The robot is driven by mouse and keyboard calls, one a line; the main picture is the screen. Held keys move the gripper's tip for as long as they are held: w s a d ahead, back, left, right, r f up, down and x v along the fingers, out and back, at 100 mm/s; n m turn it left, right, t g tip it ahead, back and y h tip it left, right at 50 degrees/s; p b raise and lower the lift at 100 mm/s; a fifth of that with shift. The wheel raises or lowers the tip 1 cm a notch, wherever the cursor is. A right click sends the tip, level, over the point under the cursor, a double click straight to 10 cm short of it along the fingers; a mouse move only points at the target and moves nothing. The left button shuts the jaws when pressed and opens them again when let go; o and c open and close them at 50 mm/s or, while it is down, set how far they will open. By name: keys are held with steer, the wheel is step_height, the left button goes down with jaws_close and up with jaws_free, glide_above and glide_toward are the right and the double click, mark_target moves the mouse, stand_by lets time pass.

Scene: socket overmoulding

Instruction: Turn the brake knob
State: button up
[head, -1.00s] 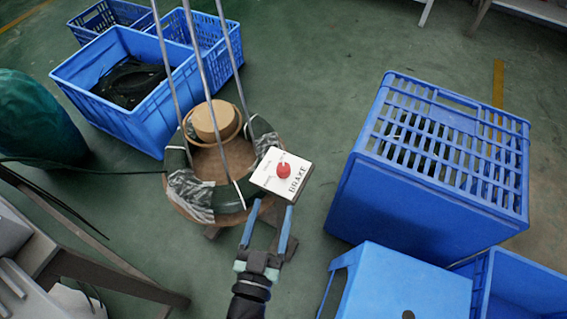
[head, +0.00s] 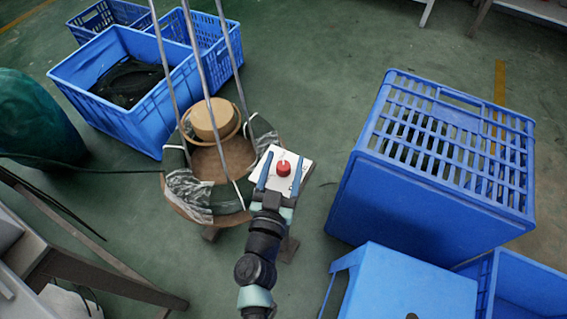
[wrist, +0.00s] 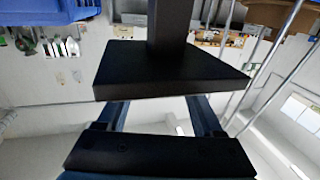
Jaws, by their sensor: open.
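The red brake knob (head: 284,168) sits on the pale top plate of the brake box (head: 277,153) in the head view. My gripper (head: 286,160) is over the plate with its two blue fingers apart, one on the left and one on the right of the knob. The gripper is open. I cannot tell whether either finger touches the knob. The BRAKE lettering is mostly hidden by the gripper. In the wrist view my fingers (wrist: 152,112) run up behind a dark flat plate (wrist: 170,70) with a post, and the knob is not visible there.
A wire reel (head: 207,160) with upright metal rods stands just left of the box. A large slatted blue crate (head: 345,195) is to the right, with a blue stool (head: 400,290) in front. More blue crates (head: 110,105) are at the back left. Green floor between is clear.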

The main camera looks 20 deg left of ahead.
jaws_close()
